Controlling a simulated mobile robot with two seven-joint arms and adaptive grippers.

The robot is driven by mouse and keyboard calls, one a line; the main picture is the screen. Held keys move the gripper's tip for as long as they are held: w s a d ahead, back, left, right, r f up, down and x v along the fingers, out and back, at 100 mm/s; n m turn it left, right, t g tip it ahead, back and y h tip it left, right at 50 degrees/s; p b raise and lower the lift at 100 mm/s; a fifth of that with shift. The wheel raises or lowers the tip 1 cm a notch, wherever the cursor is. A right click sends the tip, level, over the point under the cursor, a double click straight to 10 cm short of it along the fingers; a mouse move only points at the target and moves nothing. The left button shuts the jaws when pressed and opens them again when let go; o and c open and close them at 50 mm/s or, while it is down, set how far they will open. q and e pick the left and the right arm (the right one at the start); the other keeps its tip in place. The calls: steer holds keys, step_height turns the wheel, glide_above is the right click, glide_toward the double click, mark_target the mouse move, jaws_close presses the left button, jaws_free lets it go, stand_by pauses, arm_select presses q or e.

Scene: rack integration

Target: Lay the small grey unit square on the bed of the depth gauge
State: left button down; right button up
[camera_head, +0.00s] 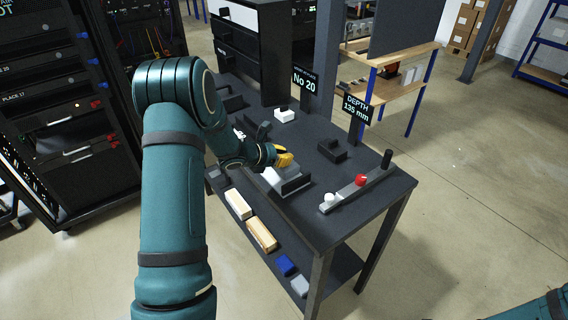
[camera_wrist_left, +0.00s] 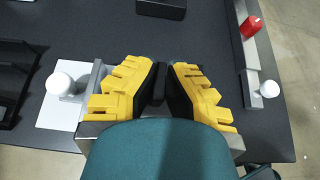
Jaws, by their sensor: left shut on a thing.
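My left gripper (camera_head: 283,157) is low over the front part of the dark bench, with its yellow fingers closed. The small grey unit (camera_head: 271,178) is in its grip; a dark face shows on its right side. In the left wrist view the fingers (camera_wrist_left: 166,85) meet around a dark part, and grey edges of the unit (camera_wrist_left: 235,142) show beneath. A long grey bar (camera_head: 345,193), apparently the depth gauge's bed, lies apart to the right. It carries a red knob (camera_head: 361,180), a white knob (camera_head: 328,199) and a dark end post. My right gripper is out of view.
A "DEPTH 135 mm" sign (camera_head: 356,108) stands behind a small dark block (camera_head: 332,150). A "No 20" sign (camera_head: 305,80) stands farther left. A white plate (camera_wrist_left: 47,112) with a white knob lies left of the gripper. Bare bench separates unit and bar. Several blocks lie on the lower shelf.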

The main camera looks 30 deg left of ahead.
arm_select(q)
steer(key=shift+f, duration=1.4)
steer(key=shift+f+b, duration=0.15)
steer(key=shift+b, duration=0.15)
steer(key=c, duration=1.1)
jaws_free()
steer(key=shift+c, duration=0.2)
